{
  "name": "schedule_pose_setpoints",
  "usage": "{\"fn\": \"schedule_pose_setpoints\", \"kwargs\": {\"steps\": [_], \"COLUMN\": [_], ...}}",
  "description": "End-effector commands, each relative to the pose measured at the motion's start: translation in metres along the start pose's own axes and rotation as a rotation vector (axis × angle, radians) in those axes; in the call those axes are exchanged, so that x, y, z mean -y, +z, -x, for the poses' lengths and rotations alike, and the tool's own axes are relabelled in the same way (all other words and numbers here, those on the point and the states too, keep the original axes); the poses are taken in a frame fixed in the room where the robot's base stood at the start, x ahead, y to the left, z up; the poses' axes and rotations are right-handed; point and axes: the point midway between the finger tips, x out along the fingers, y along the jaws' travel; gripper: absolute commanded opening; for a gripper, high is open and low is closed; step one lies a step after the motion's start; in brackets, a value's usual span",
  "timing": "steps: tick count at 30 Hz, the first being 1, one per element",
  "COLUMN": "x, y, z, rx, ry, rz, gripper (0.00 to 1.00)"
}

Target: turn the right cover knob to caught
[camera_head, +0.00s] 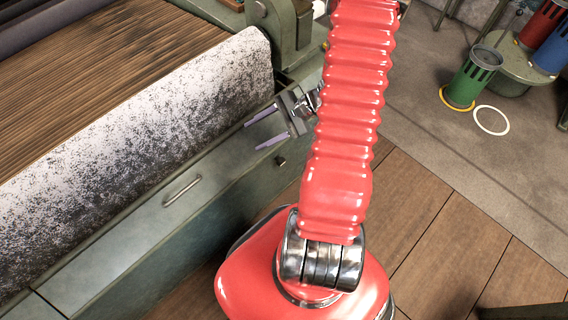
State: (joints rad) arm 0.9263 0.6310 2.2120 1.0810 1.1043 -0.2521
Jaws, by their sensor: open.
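A grey-green cover panel (135,222) runs along the front of the machine, below a speckled roll. A small dark knob (281,161) sits near the panel's right end; I take it to be the right cover knob. Its exact turn position is too small to read. My gripper (253,136) is open and empty, its two purple-grey fingers pointing left. In the picture it is just above and left of the knob, apart from it. How far it stands from the panel I cannot tell. No left knob is visible.
A metal bar handle (182,190) stands out from the panel. The speckled roll (150,130) and a green machine frame (285,35) are close to my gripper. A green perforated bin (472,80) and a round table (512,62) stand upper right. The wooden floor (440,225) at right is clear.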

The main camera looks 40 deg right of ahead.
Motion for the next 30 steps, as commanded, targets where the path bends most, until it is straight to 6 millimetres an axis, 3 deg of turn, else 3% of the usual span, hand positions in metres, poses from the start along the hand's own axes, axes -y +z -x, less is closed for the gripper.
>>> {"fn": "schedule_pose_setpoints", "kwargs": {"steps": [14,23,30], "x": [-0.052,-0.105,-0.158], "y": [-0.114,-0.179,-0.223], "z": [0.003,0.001,-0.008], "rx": [0.01,-0.008,-0.034], "ry": [-0.349,-0.573,-0.75], "rz": [-0.401,-0.642,-0.833], "gripper": [0.51,0.51,0.51]}}
